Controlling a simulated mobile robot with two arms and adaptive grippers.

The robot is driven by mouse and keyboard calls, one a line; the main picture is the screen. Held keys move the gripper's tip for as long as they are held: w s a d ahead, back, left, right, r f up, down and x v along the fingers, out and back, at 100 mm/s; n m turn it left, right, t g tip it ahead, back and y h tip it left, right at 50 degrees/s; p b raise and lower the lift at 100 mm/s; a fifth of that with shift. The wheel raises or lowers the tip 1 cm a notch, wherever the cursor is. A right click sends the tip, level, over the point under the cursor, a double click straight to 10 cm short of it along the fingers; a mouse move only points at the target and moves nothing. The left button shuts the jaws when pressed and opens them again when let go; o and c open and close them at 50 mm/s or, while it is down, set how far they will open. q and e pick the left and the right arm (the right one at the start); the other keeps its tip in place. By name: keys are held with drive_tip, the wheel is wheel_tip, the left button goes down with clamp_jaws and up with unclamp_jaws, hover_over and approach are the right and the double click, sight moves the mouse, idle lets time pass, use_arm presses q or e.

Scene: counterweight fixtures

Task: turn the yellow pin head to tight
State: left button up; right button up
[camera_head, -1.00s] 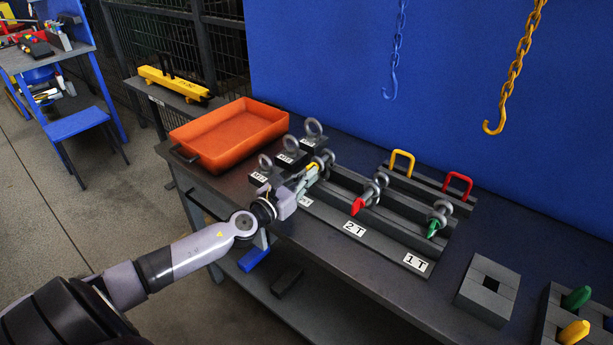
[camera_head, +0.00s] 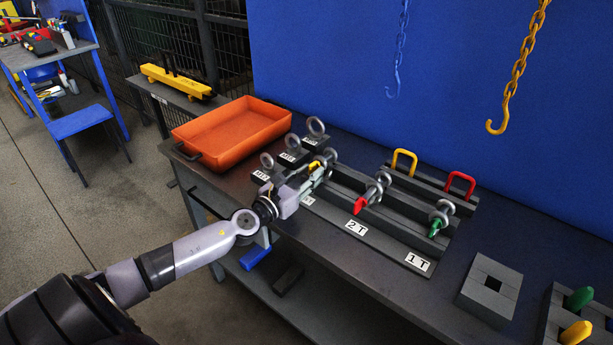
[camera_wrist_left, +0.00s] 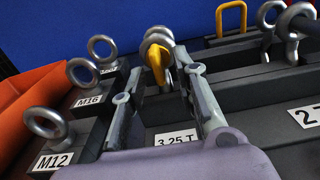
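The yellow pin head (camera_head: 314,165) belongs to the shackle on the fixture labelled 3.25 T. In the left wrist view the yellow pin head (camera_wrist_left: 157,66) hangs below the grey shackle (camera_wrist_left: 157,40), roughly upright with a slight tilt. My left gripper (camera_head: 317,174) reaches it from the front. In the left wrist view the left gripper (camera_wrist_left: 163,75) has its two fingers apart, one on each side of the yellow head. A gap shows on the left; on the right the head looks close to the finger, and contact cannot be told. My right gripper is not in view.
Eye bolts on blocks (camera_head: 291,152) stand left of the gripper, beside an orange tray (camera_head: 232,135). To the right are a red pin head (camera_head: 361,204) at 2 T and a green one (camera_head: 435,229) at 1 T. A yellow chain hook (camera_head: 497,126) hangs above the table.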

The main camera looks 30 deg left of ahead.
use_arm(q)
drive_tip(key=shift+s, duration=0.15)
drive_tip(key=s, duration=0.7)
drive_tip(key=s+a, duration=0.1)
drive_tip(key=s, duration=0.3)
drive_tip(key=shift+s, duration=0.35)
